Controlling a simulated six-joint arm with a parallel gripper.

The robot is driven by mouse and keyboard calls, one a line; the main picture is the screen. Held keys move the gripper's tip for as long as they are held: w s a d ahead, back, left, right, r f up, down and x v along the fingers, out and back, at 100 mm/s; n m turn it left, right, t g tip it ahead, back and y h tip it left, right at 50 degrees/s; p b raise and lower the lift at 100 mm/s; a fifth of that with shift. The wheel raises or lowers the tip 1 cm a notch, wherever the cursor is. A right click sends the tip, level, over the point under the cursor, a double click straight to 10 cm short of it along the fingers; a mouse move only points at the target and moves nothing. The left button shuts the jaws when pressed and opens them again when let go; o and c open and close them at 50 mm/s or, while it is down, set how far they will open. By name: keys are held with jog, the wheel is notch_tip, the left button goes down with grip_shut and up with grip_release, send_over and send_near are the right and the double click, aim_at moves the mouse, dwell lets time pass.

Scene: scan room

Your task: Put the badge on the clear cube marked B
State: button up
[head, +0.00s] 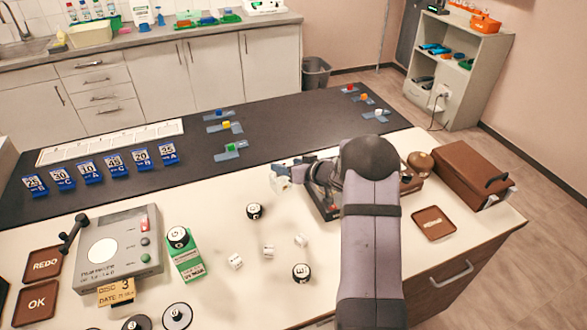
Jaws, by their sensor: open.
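My arm reaches in from the lower right, and my gripper (284,172) is open above the white tabletop near the dark mat's edge. A pale block-like shape (280,184) is at the fingers; I cannot tell whether it is a cube or touches them. Small white cubes lie on the tabletop: one on the left (235,261), one in the middle (268,251) and one on the right (300,241). Their marks are too small to read, so I cannot tell which is B. Several blue number-and-letter tags (89,172) stand in a row on the mat. I cannot tell which thing is the badge.
Black-and-white balls lie beside the cubes, one behind (254,211) and one in front (302,273). A green box (186,262) and a grey machine (118,250) stand left. A brown case (459,176) and brown tray (433,223) are right. The dark mat's middle (290,125) is clear.

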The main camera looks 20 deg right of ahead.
jog(key=shift+v, duration=1.4)
jog(key=s+a+g+h, duration=0.1)
jog(key=s+a+g, duration=0.3)
jog(key=s, duration=0.8)
jog(key=s+a+g+h, duration=0.1)
jog(key=s+a+g, duration=0.3)
jog(key=s, duration=0.9)
jog(key=s+a+g+h, duration=0.1)
jog(key=s+a+g, duration=0.3)
jog(key=s, duration=0.9)
jog(key=shift+a+f+m, duration=0.35)
jog(key=shift+a+m, duration=0.05)
jog(key=shift+a, duration=0.2)
